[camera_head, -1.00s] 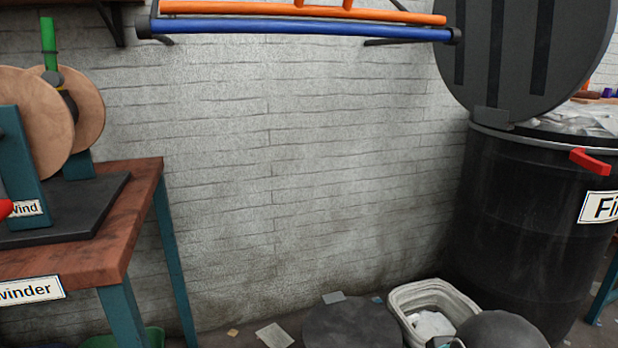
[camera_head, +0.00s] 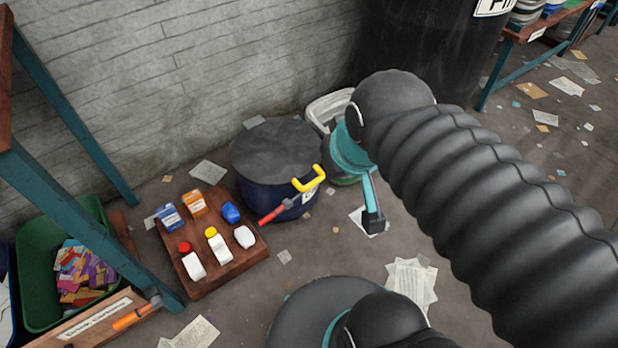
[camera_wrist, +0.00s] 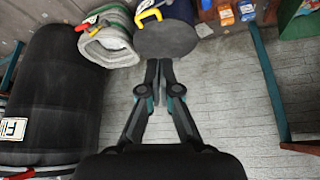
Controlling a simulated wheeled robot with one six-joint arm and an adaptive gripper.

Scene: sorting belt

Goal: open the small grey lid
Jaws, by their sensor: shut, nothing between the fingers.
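The small grey lid (camera_head: 275,150) is a dark round disc lying flat over a dark blue bin (camera_head: 262,196), with a yellow handle (camera_head: 310,180) at its front right. In the wrist view the lid (camera_wrist: 165,39) shows just beyond the fingertips, with the yellow handle (camera_wrist: 149,15) at its top left. My gripper (camera_wrist: 159,64) is shut and empty, its fingers pointing toward the lid. I cannot tell whether they touch it.
A pale bin (camera_head: 328,108) stands right of the blue bin, partly behind my arm. A large black drum (camera_head: 430,45) is behind it. A low wooden board (camera_head: 212,245) with small bottles and boxes lies left. A green crate (camera_head: 62,262) and bench legs stand farther left. Papers litter the floor.

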